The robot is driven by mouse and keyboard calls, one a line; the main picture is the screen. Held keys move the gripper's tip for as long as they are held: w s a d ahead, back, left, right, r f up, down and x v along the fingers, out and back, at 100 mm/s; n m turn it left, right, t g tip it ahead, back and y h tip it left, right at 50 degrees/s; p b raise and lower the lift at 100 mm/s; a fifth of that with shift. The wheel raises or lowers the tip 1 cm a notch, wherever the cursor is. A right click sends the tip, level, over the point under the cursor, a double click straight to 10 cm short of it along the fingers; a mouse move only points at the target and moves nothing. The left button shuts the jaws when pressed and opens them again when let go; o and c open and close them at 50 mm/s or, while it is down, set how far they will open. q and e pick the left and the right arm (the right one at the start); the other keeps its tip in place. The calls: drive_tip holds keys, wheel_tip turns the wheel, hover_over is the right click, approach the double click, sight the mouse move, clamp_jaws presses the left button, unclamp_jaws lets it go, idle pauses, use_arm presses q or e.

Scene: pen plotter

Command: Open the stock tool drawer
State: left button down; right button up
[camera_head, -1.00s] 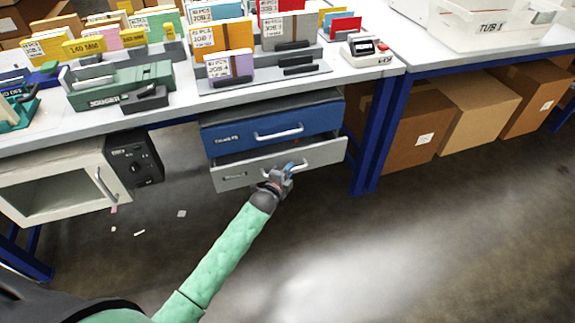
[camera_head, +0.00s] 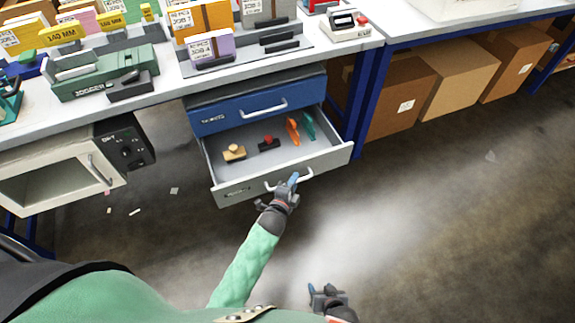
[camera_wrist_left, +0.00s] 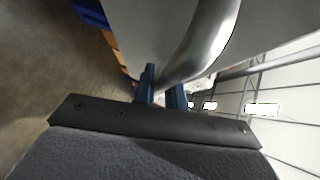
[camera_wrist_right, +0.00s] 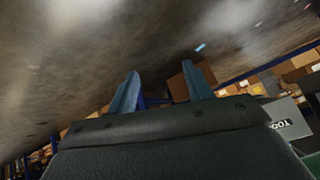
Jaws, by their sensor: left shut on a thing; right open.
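The grey lower drawer (camera_head: 235,188) under the bench is pulled well out, with its inside showing. In it lie a wooden-handled stamp (camera_head: 234,153), a dark item with a red top (camera_head: 268,143), an orange tool (camera_head: 293,131) and a green tool (camera_head: 308,125). My left gripper (camera_head: 292,181) is shut on the drawer's curved metal handle (camera_head: 306,174); in the left wrist view its blue fingers (camera_wrist_left: 161,92) close at the handle bar (camera_wrist_left: 205,45). My right gripper (camera_head: 326,291) is open and empty, low over the floor; its fingers stand apart in the right wrist view (camera_wrist_right: 160,88).
The blue upper drawer (camera_head: 225,119) is closed above. A cream cabinet (camera_head: 55,180) with a dark control panel hangs to the left. A blue table leg (camera_head: 369,105) and cardboard boxes (camera_head: 400,99) stand to the right. Floor in front is clear apart from scraps.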

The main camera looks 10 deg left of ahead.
use_arm(q)
drive_tip(key=s+d, duration=0.1)
drive_tip(key=s, duration=0.1)
drive_tip(key=shift+s+d, duration=0.35)
use_arm(e)
drive_tip(key=shift+w+r, duration=0.25)
drive_tip(key=shift+r, duration=0.35)
drive_tip(key=shift+w+r, duration=0.2)
drive_tip(key=shift+r, duration=0.4)
drive_tip(key=shift+f, duration=0.1)
use_arm(q)
drive_tip(key=c, duration=1.7)
unclamp_jaws()
use_arm(e)
drive_tip(key=shift+s, duration=0.15)
drive_tip(key=shift+s+f, duration=0.1)
use_arm(q)
drive_tip(key=shift+v, duration=3.85)
use_arm(e)
drive_tip(key=shift+f, duration=0.55)
